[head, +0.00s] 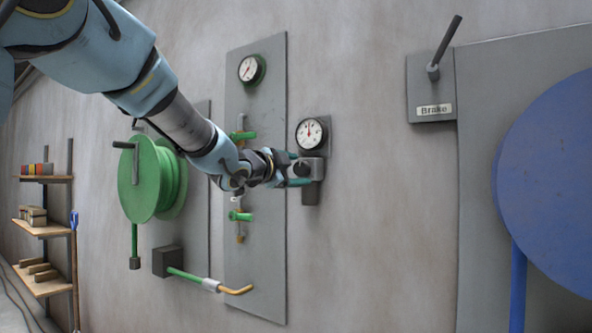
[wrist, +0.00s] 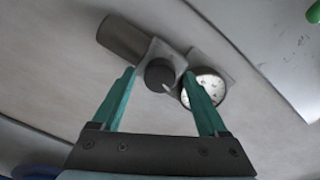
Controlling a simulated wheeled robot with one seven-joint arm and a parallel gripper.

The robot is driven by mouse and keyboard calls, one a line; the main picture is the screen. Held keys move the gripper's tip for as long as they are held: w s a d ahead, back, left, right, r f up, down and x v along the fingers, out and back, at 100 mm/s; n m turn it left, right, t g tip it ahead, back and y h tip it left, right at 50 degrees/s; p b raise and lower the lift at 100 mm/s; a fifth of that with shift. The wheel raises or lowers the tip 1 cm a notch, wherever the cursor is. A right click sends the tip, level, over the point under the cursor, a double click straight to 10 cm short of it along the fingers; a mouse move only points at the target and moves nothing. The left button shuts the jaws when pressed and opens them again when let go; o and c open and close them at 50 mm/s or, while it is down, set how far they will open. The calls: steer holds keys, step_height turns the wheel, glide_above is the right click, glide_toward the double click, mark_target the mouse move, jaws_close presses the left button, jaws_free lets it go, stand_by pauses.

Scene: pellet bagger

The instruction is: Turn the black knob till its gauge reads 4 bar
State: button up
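The black knob (head: 302,168) sits on a grey regulator body on the wall, just below its round white gauge (head: 311,133). The gauge's red needle points about straight up; its numbers are too small to read. My gripper (head: 299,169) is at the regulator, with one teal finger above the knob and one below. In the wrist view my gripper (wrist: 159,73) is open, and the knob (wrist: 159,74) shows between the fingertips with a gap on both sides. The gauge (wrist: 205,89) is partly hidden behind the right finger there.
A grey panel (head: 262,75) left of the regulator carries another gauge (head: 251,69) and green valve handles (head: 240,216). A green reel (head: 152,180) hangs further left. The Brake lever (head: 445,45) and a large blue disc (head: 550,185) are at right. Bare wall lies between.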

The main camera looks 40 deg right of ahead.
jaws_close()
stand_by(0.4)
steer(key=n+p, duration=0.1)
steer(key=n, duration=0.2)
steer(key=shift+n+p, duration=0.7)
steer(key=shift+n, duration=0.7)
steer(key=shift+o, duration=0.7)
jaws_free()
